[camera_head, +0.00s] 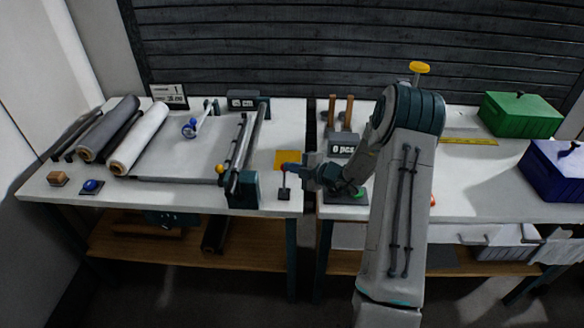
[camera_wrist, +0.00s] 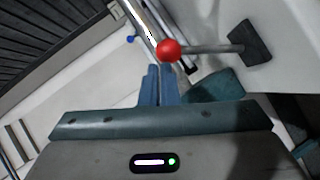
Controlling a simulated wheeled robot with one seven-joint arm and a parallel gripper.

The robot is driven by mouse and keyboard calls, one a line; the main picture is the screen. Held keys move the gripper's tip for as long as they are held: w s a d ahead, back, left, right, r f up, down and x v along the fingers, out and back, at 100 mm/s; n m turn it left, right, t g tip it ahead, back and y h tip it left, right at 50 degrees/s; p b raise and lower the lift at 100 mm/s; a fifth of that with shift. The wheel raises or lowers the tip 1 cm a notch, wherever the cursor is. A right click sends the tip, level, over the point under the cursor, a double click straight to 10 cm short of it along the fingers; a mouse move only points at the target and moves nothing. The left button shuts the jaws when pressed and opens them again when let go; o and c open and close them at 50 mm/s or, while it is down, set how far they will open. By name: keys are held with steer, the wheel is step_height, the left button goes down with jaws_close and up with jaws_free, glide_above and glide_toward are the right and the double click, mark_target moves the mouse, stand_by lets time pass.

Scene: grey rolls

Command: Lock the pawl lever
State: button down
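The pawl lever (camera_head: 284,187) stands on a small dark base at the right end of the left table. In the wrist view its red ball knob (camera_wrist: 169,50) sits at the end of a grey rod (camera_wrist: 212,48) that runs to a dark base (camera_wrist: 249,41). My gripper (camera_head: 289,168) is beside the top of the lever, on its right. In the wrist view my gripper's blue fingers (camera_wrist: 160,70) are close together, and the knob shows just past their tips. Nothing shows between the fingers. I cannot tell whether the tips touch the knob.
The roller stand with a dark green end block (camera_head: 243,190) is left of the lever. A yellow square (camera_head: 287,159) lies behind it. Grey and white rolls (camera_head: 138,138) lie farther left. A counter display (camera_head: 343,148) stands on the right table, past a narrow gap.

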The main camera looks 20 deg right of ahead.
steer(key=s+d+r+p, duration=0.1)
steer(key=s+d+r, duration=0.5)
steer(key=s, duration=0.3)
steer(key=shift+s+r+p, duration=0.3)
steer(key=shift+s, duration=0.1)
